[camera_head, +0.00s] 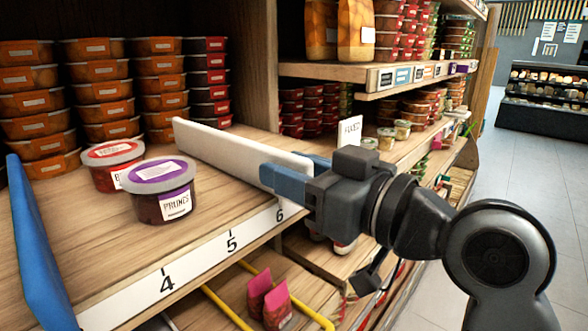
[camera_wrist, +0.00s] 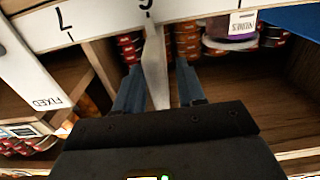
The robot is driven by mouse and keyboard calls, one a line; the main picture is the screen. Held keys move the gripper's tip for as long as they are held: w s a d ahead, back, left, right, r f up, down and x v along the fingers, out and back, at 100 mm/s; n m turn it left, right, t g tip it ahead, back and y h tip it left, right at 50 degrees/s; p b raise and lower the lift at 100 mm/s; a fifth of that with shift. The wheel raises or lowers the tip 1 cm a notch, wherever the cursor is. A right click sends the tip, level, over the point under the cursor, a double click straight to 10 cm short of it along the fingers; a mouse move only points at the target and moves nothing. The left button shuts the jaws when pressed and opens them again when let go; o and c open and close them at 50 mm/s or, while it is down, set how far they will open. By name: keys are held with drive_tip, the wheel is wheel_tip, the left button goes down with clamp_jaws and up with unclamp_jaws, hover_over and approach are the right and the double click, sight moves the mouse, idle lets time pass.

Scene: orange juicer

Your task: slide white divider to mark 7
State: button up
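The white divider (camera_head: 230,147) stands upright on the wooden shelf, running front to back, its front end by mark 6 (camera_head: 280,214). My gripper (camera_head: 285,183) is at that front end. In the wrist view the divider (camera_wrist: 154,75) stands between the two blue fingers of my gripper (camera_wrist: 160,88), with a gap showing at least on the right side, so the gripper looks open around it. Mark 7 (camera_wrist: 65,20) shows upside down on the white label strip (camera_wrist: 100,25), left of the divider. In the head view my gripper and arm hide mark 7.
A white divider labelled FIXED (camera_wrist: 35,85) stands beyond mark 7; its top shows in the head view (camera_head: 350,131). A blue divider (camera_head: 40,250) stands at the left. A purple-lidded prunes tub (camera_head: 160,190) and a red-lidded tub (camera_head: 112,163) stand between it and the white divider.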

clamp_jaws()
idle(0.4)
drive_tip(key=w+d+b, duration=0.3)
drive_tip(key=w+d, duration=0.2)
drive_tip(key=w, duration=0.1)
drive_tip(key=shift+w+d, duration=0.15)
drive_tip(key=shift+w, duration=0.15)
drive_tip(key=shift+o, duration=0.3)
unclamp_jaws()
drive_tip(key=b+v, duration=0.1)
drive_tip(key=v, duration=0.6)
drive_tip(key=shift+s+d, duration=0.2)
drive_tip(key=shift+d, duration=0.15)
